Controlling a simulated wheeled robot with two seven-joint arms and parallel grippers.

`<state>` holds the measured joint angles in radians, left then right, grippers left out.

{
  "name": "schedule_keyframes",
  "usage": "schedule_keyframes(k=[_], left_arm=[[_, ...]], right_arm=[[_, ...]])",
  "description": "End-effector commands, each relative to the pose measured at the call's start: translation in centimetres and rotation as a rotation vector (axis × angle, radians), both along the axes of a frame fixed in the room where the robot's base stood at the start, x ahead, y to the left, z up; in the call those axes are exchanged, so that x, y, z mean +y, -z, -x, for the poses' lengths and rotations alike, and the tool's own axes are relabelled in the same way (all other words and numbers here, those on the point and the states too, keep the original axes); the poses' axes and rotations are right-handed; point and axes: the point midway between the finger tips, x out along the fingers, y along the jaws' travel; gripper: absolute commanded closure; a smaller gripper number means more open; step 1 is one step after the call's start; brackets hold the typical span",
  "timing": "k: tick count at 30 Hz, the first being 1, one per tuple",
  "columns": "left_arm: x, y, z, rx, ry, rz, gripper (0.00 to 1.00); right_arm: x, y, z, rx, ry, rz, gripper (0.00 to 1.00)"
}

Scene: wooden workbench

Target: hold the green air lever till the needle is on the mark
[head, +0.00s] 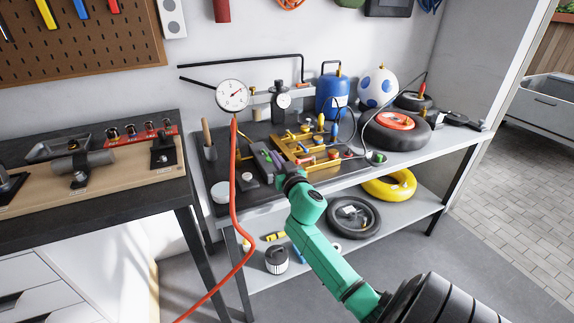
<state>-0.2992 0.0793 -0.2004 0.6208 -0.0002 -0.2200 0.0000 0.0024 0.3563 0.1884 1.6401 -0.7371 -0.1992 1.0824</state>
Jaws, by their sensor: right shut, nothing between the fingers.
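A round white gauge (232,95) with a reddish needle stands upright at the back left of the grey bench, with a red hose below it. Its mark and the exact needle reading are too small to tell. A small green part (267,155), which looks like the air lever, sits on a dark block left of the yellow manifold. My right gripper (279,174) is shut and empty at the block's near end, close to the green part. Whether it touches the lever cannot be told; my wrist partly hides the spot. My left gripper is not in view.
The yellow manifold (296,163) with coloured knobs lies just right of my gripper. A blue tank (331,98), a spotted ball (377,86) and a black tyre (405,138) stand further right. The red hose (233,205) hangs down in front of the bench.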

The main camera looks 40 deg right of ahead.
Motion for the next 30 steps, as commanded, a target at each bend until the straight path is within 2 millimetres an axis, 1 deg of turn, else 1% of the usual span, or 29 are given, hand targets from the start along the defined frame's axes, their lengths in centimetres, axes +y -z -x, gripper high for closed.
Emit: schedule_keyframes(k=[1, 6, 9, 12, 17, 30], left_arm=[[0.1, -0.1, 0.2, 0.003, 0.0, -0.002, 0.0], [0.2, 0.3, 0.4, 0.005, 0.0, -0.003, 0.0], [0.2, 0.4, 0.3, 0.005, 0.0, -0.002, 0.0], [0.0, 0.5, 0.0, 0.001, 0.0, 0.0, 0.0], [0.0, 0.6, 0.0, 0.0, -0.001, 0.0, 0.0], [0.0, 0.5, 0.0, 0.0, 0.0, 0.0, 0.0]], right_arm=[[0.6, 0.1, 1.3, 0.003, -0.002, -0.002, 1.0], [1.9, 0.1, 5.4, 0.002, -0.002, -0.002, 1.0], [2.6, 0.0, 7.4, 0.002, -0.001, -0.002, 1.0], [3.1, -0.1, 8.8, 0.001, -0.001, -0.001, 1.0], [3.3, -0.3, 9.5, -0.001, 0.0, 0.001, 1.0], [3.3, -0.3, 9.5, -0.002, -0.001, 0.002, 1.0]])
